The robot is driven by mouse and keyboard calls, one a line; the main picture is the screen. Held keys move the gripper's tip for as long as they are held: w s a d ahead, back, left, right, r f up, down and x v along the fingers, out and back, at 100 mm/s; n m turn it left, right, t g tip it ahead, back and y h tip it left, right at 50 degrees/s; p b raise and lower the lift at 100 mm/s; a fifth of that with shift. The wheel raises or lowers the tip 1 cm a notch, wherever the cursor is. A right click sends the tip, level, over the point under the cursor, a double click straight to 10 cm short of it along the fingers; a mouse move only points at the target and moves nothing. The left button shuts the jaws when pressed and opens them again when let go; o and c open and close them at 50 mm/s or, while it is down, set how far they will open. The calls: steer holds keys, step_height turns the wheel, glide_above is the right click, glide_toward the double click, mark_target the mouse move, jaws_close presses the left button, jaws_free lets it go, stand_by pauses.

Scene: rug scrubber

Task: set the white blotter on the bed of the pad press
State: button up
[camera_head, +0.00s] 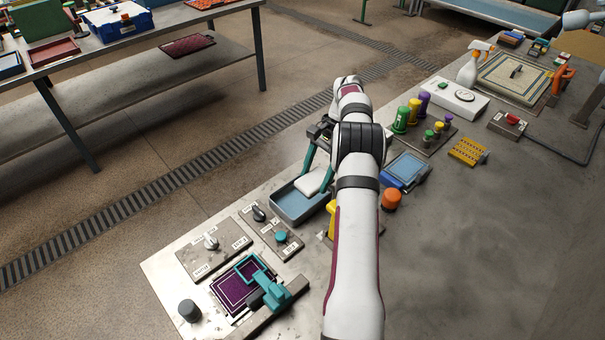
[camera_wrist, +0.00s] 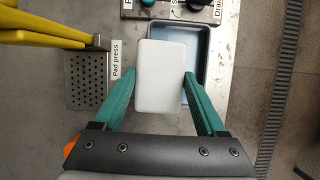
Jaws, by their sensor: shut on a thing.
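The white blotter (camera_wrist: 161,88) is a pale rounded block between the two teal fingers of my gripper (camera_wrist: 160,74), which is shut on it. In the head view the blotter (camera_head: 311,183) is over the blue tray (camera_head: 291,208), held by my gripper (camera_head: 318,172); its exact height above the tray cannot be told. The pad press (camera_wrist: 88,80) is left of the blotter in the wrist view, with a perforated metal bed and yellow arms (camera_wrist: 40,28). Its bed shows no object on it. In the head view only a yellow part (camera_head: 331,209) of it shows beside my arm.
Control panels with knobs (camera_head: 211,243) and a purple pad in a teal frame (camera_head: 240,286) stand at the front left. An orange knob (camera_head: 391,200) and a blue-topped box (camera_head: 406,170) are right of my arm. The bench's right front is clear.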

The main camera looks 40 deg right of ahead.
steer(key=s, duration=0.4)
steer(key=s+d, duration=0.1)
steer(key=s, duration=0.4)
steer(key=s+d+f, duration=0.1)
steer(key=s, duration=0.4)
steer(key=shift+s+d, duration=0.1)
steer(key=shift+f, duration=2.7)
steer(key=shift+f, duration=0.65)
steer(key=o, duration=1.2)
steer(key=shift+r, duration=0.15)
steer(key=v, duration=1.5)
steer(key=shift+r, duration=0.3)
